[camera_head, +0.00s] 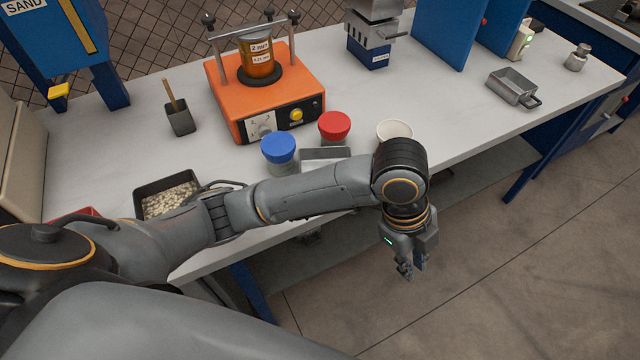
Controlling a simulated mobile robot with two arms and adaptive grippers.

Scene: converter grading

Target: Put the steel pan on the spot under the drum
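A steel pan (513,88), a shallow rectangular tray with a small handle, sits on the right part of the white bench. My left arm reaches across the front of the bench from the left. Its gripper (412,270) hangs pointing down over the floor, beyond the bench's front edge, well apart from the pan. It appears empty; its finger gap is not clear from this angle. No drum can be made out for sure, and the spot under it is not visible. My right gripper is out of view.
Blue upright panels (445,35) stand behind the pan.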

